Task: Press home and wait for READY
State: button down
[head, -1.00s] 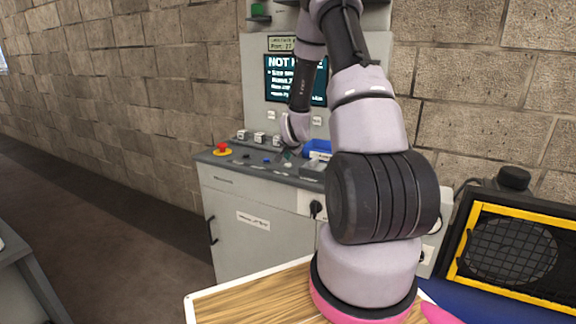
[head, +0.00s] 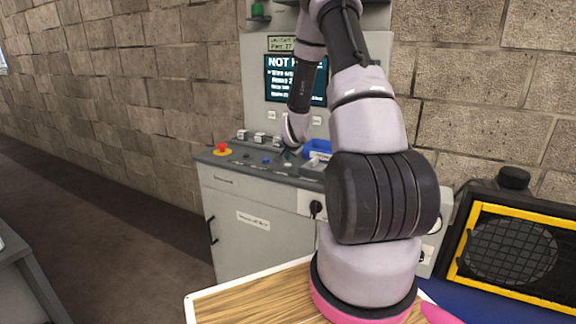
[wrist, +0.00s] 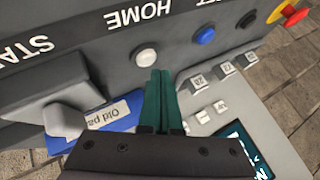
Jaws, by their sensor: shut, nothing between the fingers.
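The white HOME button (wrist: 147,57) sits on the grey panel beside its printed HOME label (wrist: 137,15) in the wrist view. My gripper (wrist: 160,73) has teal fingers held together and empty, their tips beside the button's edge. I cannot tell whether they touch it. In the head view my gripper (head: 288,154) is low over the console top, partly behind my arm. The screen (head: 283,80) shows a heading starting "NOT"; my arm hides the rest, and the smaller lines are unreadable. No READY shows.
A blue button (wrist: 205,35), a black button and a red emergency stop (wrist: 294,15) on yellow line the panel. A yellow-framed fan unit (head: 510,250) stands at right.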

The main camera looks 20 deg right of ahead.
aim_at(288, 165)
jog(key=shift+f, duration=0.3)
jog(key=shift+f, duration=0.45)
dwell(0.6)
jog(key=shift+r, duration=0.85)
jog(key=shift+r, duration=0.1)
jog(key=shift+r, duration=2.45)
